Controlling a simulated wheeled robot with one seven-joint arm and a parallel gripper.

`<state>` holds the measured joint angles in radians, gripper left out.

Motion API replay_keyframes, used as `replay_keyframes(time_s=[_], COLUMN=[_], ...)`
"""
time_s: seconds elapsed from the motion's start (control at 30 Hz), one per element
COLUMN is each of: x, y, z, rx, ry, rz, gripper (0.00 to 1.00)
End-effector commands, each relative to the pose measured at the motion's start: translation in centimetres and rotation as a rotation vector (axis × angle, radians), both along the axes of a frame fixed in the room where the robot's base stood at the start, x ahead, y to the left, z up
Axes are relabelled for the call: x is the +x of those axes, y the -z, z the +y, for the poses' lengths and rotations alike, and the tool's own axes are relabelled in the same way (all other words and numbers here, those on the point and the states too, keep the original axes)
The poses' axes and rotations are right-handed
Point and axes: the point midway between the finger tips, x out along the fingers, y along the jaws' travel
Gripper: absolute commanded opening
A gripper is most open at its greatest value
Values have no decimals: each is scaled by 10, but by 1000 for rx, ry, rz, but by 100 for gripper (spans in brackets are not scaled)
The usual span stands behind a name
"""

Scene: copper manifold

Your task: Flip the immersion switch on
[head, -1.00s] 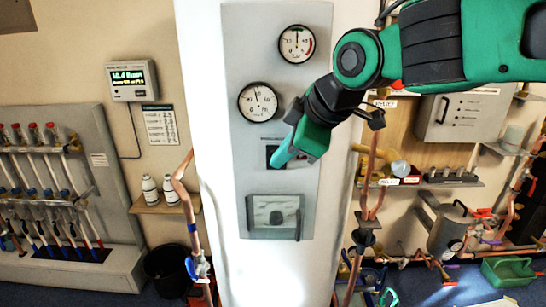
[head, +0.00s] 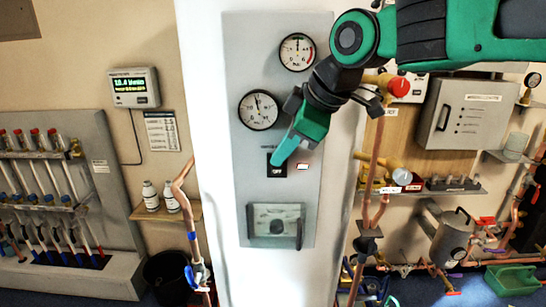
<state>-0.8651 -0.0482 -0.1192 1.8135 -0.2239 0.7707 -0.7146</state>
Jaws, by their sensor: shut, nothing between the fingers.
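The immersion switch (head: 276,169) is a small black plate on the grey panel (head: 236,60), below the two dials. Its lower part shows the word "OFF". My gripper (head: 278,160) is shut and empty, with its teal fingertips over the upper part of the switch in the picture. The fingers hide that upper part. I cannot tell whether the tips touch it.
Two round gauges (head: 259,110) sit above the switch on the panel. A glazed box with a handle (head: 276,225) is below it. Copper pipes (head: 376,165) and a grey cabinet (head: 465,117) stand to the right. A display box (head: 134,88) hangs at left.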

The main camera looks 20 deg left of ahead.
Motion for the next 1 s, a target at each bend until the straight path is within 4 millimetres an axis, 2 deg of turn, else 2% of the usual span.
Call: replay_keyframes(time_s=[0.37, 0.63, 1.0], x=[-3, -29, -35], y=[-1, -8, -74], z=[-1, -10, -39], rx=[1, 2, 2], ry=[-1, -1, -4], rz=[0, -1, -1], gripper=[0, 0, 0])
